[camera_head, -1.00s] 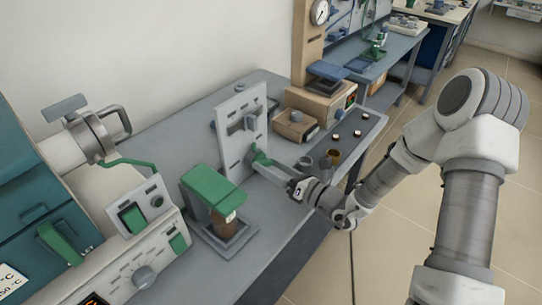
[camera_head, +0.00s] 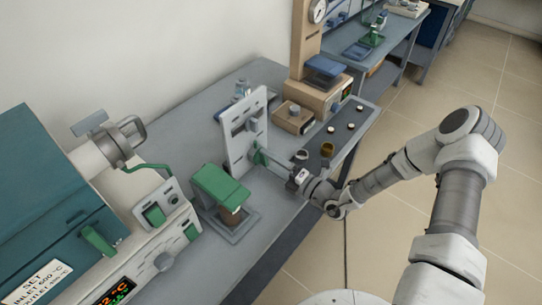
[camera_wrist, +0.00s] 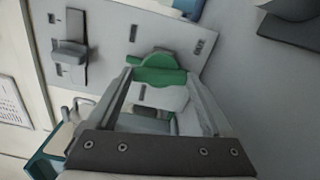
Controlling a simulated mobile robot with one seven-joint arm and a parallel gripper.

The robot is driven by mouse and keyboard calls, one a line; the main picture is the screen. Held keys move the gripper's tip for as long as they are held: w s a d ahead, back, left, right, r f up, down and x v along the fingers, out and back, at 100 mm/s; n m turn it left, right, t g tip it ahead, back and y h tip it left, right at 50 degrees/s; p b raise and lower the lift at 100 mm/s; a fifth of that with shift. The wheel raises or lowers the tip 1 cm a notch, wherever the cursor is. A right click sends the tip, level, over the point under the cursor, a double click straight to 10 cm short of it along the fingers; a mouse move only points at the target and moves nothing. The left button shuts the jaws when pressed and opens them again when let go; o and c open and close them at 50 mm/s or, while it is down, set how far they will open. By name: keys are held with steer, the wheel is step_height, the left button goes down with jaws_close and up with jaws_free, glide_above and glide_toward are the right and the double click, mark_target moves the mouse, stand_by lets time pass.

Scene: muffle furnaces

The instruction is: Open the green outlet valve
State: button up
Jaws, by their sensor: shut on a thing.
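The green outlet valve handle (camera_wrist: 158,70) lies between my fingertips in the wrist view, in front of an upright light grey panel (camera_wrist: 112,30). In the head view the green handle (camera_head: 261,157) shows at the lower part of the slotted panel (camera_head: 236,146), partly covered by my fingers. My gripper (camera_head: 268,161) reaches it from the right and is shut on it; it also shows in the wrist view (camera_wrist: 158,78). A second, grey handle (camera_wrist: 69,53) sits on the panel to the left of the green one in the wrist view.
A green-topped device (camera_head: 220,187) stands close left of my gripper. A teal furnace (camera_head: 45,190) with a control panel fills the left. Open floor lies right.

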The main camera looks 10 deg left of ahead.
steer(key=shift+m+p, duration=0.55)
steer(key=shift+m, duration=0.45)
steer(key=o, duration=1.1)
steer(key=shift+o, duration=0.2)
steer(key=v, duration=1.7)
steer(key=shift+s+d, duration=0.2)
steer(key=shift+s, duration=0.05)
